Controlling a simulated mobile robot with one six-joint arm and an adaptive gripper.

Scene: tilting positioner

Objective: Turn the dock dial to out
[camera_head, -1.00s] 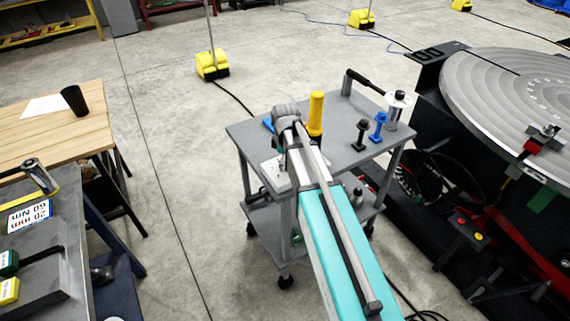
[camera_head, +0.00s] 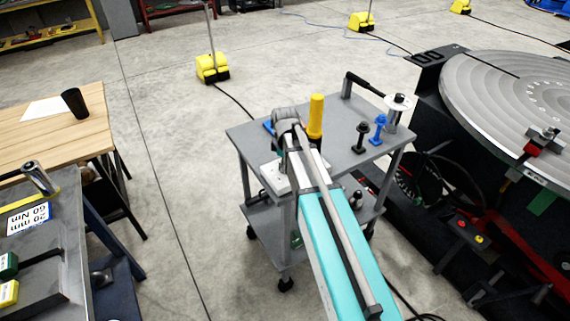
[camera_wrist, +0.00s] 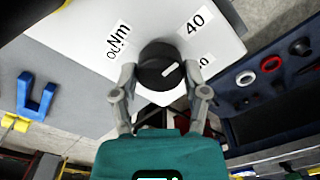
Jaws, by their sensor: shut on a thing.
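The dial (camera_wrist: 160,66) is a round black knob on a white panel (camera_wrist: 90,85), seen in the wrist view. A short white mark on the knob points up and right. Printed near it are "40", an "Nm" label and another number partly cut by my finger. My gripper (camera_wrist: 160,80) has one finger on each side of the knob and is shut on it. In the head view, a white box (camera_head: 272,178) shows at the cart's front left edge beside my arm. I read no "out" label.
The grey cart (camera_head: 345,115) carries a yellow cylinder (camera_head: 316,117), a black bolt (camera_head: 361,137) and a blue bolt (camera_head: 379,128). A large round table (camera_head: 500,90) stands at the right. A wooden table (camera_head: 45,135) is at the left, with open floor between.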

